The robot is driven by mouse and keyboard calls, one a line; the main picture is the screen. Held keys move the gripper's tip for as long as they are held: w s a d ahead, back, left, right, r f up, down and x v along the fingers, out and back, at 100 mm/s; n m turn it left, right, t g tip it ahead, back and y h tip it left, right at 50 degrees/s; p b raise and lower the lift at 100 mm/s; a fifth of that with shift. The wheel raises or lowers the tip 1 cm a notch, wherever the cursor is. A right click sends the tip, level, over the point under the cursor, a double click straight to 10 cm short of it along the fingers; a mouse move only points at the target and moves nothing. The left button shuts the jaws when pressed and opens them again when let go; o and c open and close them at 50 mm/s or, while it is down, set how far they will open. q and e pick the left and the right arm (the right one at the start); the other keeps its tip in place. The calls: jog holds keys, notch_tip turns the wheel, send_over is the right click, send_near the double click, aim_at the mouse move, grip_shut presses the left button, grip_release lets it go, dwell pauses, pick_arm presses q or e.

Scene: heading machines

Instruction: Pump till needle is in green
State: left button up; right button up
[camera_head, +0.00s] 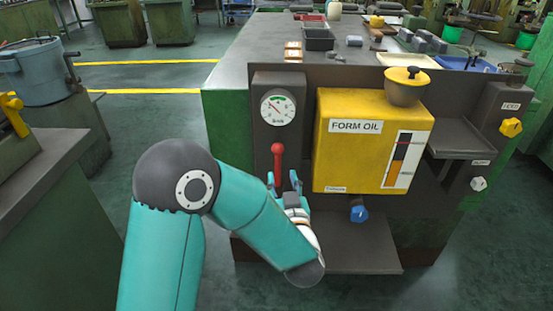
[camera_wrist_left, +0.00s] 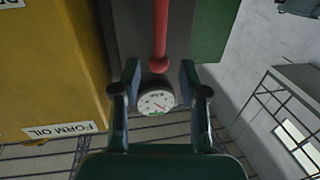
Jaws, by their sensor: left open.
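The round white gauge (camera_head: 278,107) is on the dark panel, with a small green arc near its top. Its needle seems to point to the upper left, but it is too small to read surely against the green. The red pump lever (camera_head: 277,160) stands upright below the gauge, with a round red knob (camera_head: 277,148) on top. My left gripper (camera_head: 283,180) is open, its fingers on either side of the lever below the knob. The left wrist view shows the lever (camera_wrist_left: 160,30) between the fingers, with the gauge (camera_wrist_left: 156,103) beyond. My right gripper is not in view.
The yellow FORM OIL tank (camera_head: 365,150) is right of the lever, with a blue valve knob (camera_head: 359,214) under it. A yellow knob (camera_head: 511,127) is at the far right. A dark shelf (camera_head: 355,256) juts out below.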

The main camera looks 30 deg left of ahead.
aim_at(278, 161)
pick_arm(q)
jog(key=x, duration=0.8)
jog(key=shift+w+a, duration=0.2)
jog(key=shift+a, duration=0.05)
